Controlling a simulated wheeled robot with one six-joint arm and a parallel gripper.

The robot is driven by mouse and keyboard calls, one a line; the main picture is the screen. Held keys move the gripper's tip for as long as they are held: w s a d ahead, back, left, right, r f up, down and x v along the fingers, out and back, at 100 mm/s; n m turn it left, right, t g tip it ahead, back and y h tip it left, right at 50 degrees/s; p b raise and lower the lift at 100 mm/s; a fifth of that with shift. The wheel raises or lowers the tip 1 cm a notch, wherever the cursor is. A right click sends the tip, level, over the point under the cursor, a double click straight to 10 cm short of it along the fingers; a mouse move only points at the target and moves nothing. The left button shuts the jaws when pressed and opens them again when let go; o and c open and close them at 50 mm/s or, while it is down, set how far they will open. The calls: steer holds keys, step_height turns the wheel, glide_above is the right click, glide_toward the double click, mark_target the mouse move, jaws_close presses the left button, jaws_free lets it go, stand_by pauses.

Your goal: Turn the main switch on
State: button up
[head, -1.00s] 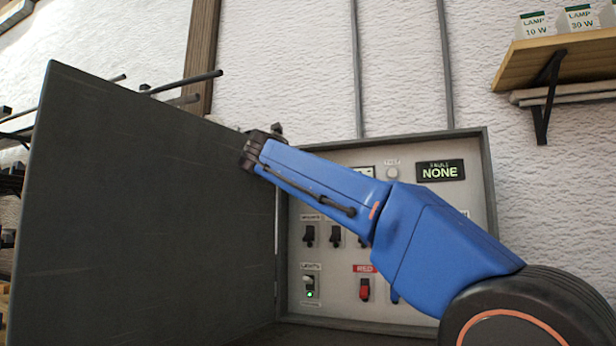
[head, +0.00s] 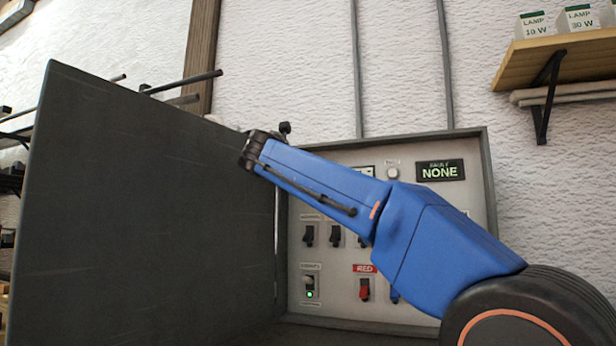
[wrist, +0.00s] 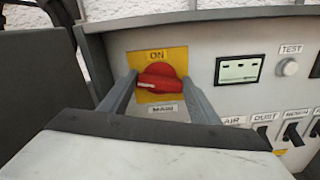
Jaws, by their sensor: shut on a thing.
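The main switch (wrist: 158,77) is a red rotary knob on a yellow plate, with "ON" above it and a "MAIN" label below. Its grip bar lies roughly level, slightly tilted. My gripper (wrist: 160,84) has one grey finger on each side of the knob and is shut on it. In the head view my wrist end (head: 256,150) is at the upper left of the grey panel (head: 335,285); my arm hides the knob and the fingers there.
The dark cabinet door (head: 150,210) stands open left of the panel. A display (head: 440,170) reads "NONE". Beside the knob are a small meter (wrist: 239,70) and a test button (wrist: 288,67). Lower down are black switches (head: 308,236), a red switch (head: 365,289) and a lit green lamp (head: 310,294).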

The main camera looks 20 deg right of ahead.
steer(key=shift+s+d+f+m, duration=0.1)
steer(key=shift+f+m, duration=0.05)
steer(key=shift+m, duration=3.65)
steer(key=shift+f+m, duration=0.15)
steer(key=shift+m, duration=3.65)
steer(key=o, duration=1)
steer(key=shift+o, duration=0.2)
steer(key=v, duration=1.7)
steer(key=shift+s, duration=0.2)
